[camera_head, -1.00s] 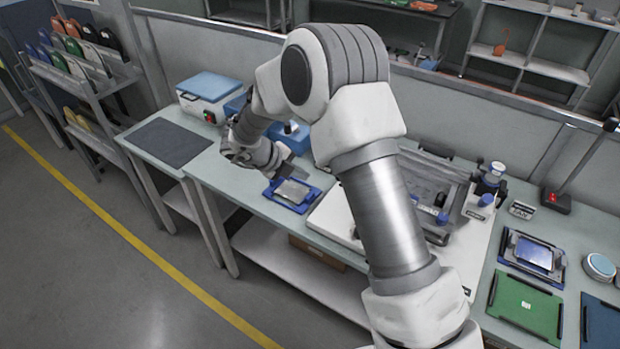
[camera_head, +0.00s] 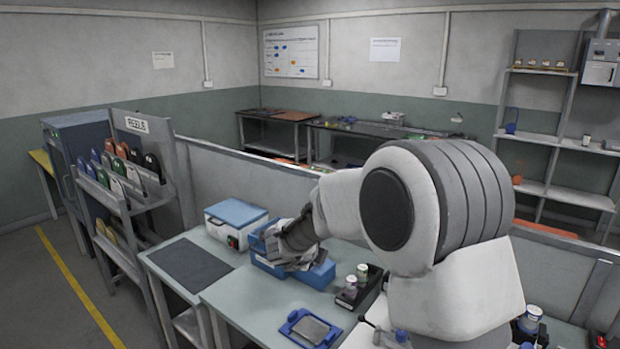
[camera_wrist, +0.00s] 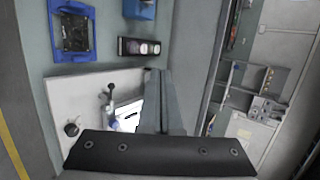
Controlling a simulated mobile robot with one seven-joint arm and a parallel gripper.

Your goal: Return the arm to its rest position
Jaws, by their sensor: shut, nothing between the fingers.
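My arm rises on the right of the head view and bends over to the left. My gripper (camera_head: 288,261) hangs at its end, in front of the blue bin (camera_head: 318,274) and above the bench (camera_head: 240,297). It is small there and partly blends with the wrist. In the wrist view a dark bar of my gripper (camera_wrist: 160,154) crosses the bottom. The gripper is shut and nothing shows held in it.
A blue-framed fixture (camera_head: 311,328) lies on the bench, also in the wrist view (camera_wrist: 71,31). A black holder with small jars (camera_head: 357,286) stands nearby. A blue-lidded box (camera_head: 236,222) and dark mat (camera_head: 189,266) are left. A low partition (camera_head: 215,185) runs behind.

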